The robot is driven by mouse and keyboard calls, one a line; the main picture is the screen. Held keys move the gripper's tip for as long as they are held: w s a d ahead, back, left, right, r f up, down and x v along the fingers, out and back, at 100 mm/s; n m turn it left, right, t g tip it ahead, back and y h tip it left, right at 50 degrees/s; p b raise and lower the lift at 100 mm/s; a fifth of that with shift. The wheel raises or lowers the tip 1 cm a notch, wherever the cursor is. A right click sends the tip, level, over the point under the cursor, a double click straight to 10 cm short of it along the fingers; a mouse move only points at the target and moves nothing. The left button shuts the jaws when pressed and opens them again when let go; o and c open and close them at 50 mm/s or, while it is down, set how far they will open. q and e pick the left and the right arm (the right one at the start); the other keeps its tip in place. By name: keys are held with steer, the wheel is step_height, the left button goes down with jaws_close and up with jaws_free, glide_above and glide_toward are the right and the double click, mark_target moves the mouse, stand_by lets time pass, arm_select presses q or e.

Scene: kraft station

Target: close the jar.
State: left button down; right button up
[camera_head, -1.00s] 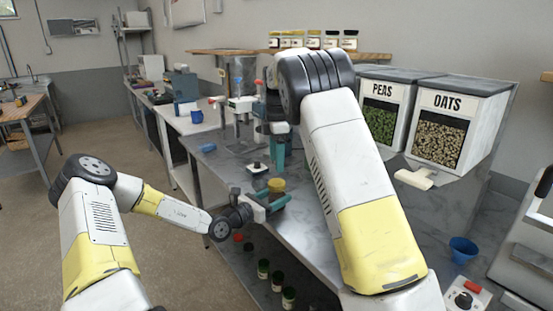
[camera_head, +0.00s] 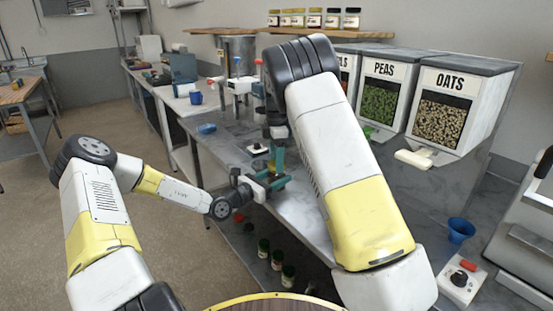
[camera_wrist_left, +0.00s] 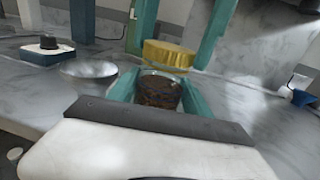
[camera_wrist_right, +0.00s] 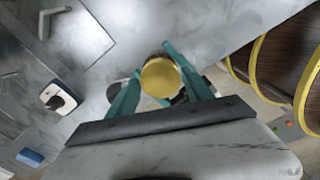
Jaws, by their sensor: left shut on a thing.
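My left gripper (camera_wrist_left: 158,100) is shut on the jar (camera_wrist_left: 160,92), a clear jar with dark contents. In the head view both grippers meet above the bench's front edge, and the jar is mostly hidden there.
A metal bowl (camera_wrist_left: 90,70) and a small black-knobbed device (camera_wrist_left: 48,46) stand on the bench near the jar. PEAS (camera_head: 383,95) and OATS (camera_head: 448,110) dispensers are at the right. Several jars stand on a lower shelf.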

steer(key=c, duration=1.1)
steer(key=o, duration=1.6)
steer(key=shift+c, duration=0.2)
steer(key=shift+r, duration=2.3)
steer(key=o, duration=0.6)
steer(key=shift+c, duration=0.2)
step_height(320, 180, up, 12)
arm_select(q)
steer(key=shift+c, duration=1.9)
jaws_free()
